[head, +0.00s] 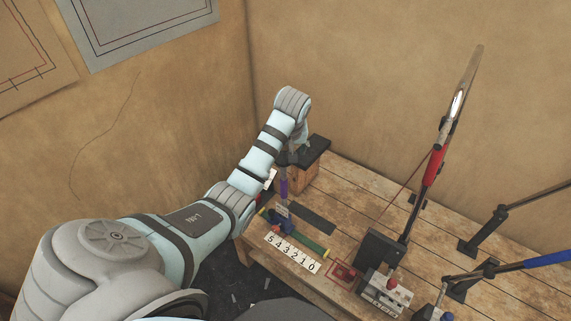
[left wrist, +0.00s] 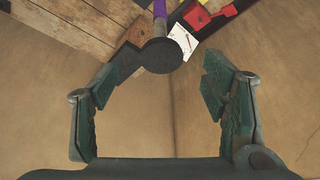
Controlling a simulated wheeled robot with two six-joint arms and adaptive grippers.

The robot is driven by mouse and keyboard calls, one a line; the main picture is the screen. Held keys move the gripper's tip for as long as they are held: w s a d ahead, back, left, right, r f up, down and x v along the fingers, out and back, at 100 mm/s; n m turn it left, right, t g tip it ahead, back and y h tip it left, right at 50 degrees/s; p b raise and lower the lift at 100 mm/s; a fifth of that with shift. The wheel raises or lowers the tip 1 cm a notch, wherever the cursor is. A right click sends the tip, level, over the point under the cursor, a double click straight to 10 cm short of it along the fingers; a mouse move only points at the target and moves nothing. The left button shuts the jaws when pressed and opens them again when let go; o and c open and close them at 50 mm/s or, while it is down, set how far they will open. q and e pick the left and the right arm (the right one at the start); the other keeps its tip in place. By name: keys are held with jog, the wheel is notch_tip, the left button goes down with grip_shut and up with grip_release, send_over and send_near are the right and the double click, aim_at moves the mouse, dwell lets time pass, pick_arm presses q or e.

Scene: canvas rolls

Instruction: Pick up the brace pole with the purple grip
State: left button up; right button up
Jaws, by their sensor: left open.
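In the head view the gripper is mostly hidden at the arm's end. My right gripper is not in view.
A wooden block with a black top (head: 303,178) stands close beside the pole. A number strip (head: 292,252) lies at the table's front. A red-gripped pole (head: 433,165) and a blue-gripped pole (head: 546,260) stand to the right. Walls close in the table's back and left.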

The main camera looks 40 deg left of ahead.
aim_at(284, 159)
pick_arm(q)
jog(key=f, duration=0.1)
jog(key=a+f+b, duration=0.1)
jog(key=a+f, duration=0.1)
jog(key=shift+w+f+n, duration=0.15)
jog(key=shift+w+n, duration=0.15)
jog(key=shift+w, duration=0.1)
jog(key=b+x, duration=0.1)
jog(key=x, duration=0.4)
jog(key=b+x, duration=0.1)
jog(key=x, duration=0.1)
jog(key=shift+w+f+b, duration=0.3)
jog(key=shift+w+f, duration=0.05)
jog(key=shift+w, duration=0.05)
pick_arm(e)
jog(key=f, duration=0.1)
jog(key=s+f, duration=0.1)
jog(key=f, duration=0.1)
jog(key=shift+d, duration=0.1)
pick_arm(q)
jog(key=shift+w+r, duration=0.1)
jog(key=c, duration=1.6)
